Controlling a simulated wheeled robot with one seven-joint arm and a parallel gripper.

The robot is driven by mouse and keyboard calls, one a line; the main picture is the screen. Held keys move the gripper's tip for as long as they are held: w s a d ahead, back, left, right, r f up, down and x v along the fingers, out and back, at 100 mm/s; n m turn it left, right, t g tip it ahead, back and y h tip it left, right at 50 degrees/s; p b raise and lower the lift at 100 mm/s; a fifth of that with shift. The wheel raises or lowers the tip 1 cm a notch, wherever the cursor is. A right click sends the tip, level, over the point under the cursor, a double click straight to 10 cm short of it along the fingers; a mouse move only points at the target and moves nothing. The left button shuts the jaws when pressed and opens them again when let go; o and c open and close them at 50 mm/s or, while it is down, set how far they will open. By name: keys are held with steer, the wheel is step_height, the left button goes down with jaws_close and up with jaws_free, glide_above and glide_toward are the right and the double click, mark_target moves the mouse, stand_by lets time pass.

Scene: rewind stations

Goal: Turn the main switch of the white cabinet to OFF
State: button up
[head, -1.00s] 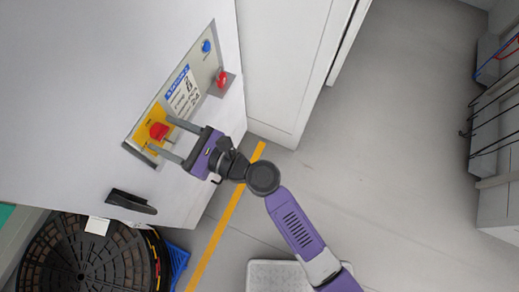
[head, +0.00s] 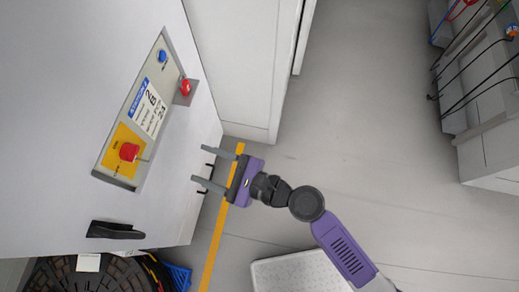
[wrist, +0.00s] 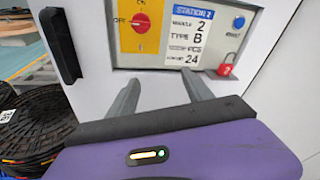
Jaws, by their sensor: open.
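The white cabinet (head: 80,70) fills the left of the head view. Its main switch is a red knob (head: 129,151) on a yellow plate with ON and OFF marks. It also shows in the wrist view (wrist: 141,22), with ON above it and OFF to its left; I cannot tell for sure which mark the knob points to. My gripper (head: 200,165) is open and empty, clear of the knob, in front of the cabinet's face. In the wrist view, its two fingers (wrist: 160,80) point at the panel below the switch.
The panel also has a station label (wrist: 195,35), a blue button (wrist: 239,22) and a red padlock (wrist: 227,70). A black handle (head: 116,230) sits nearer me on the cabinet. Black reels (head: 80,278) stand beside it. The floor (head: 370,150) on the right is open.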

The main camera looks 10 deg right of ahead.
steer(key=s+d+f+n+t+h, duration=0.1)
steer(key=s+d+f+n+h, duration=0.1)
steer(key=d, duration=0.5)
steer(key=s+d+f+n+t+h+b, duration=0.1)
steer(key=s+d+f+n+t+h, duration=0.1)
steer(key=d, duration=0.5)
steer(key=shift+s+d+f+n+h, duration=0.25)
steer(key=shift+d+f+n+h, duration=0.15)
steer(key=shift+f+n+h, duration=0.5)
steer(key=shift+r, duration=0.15)
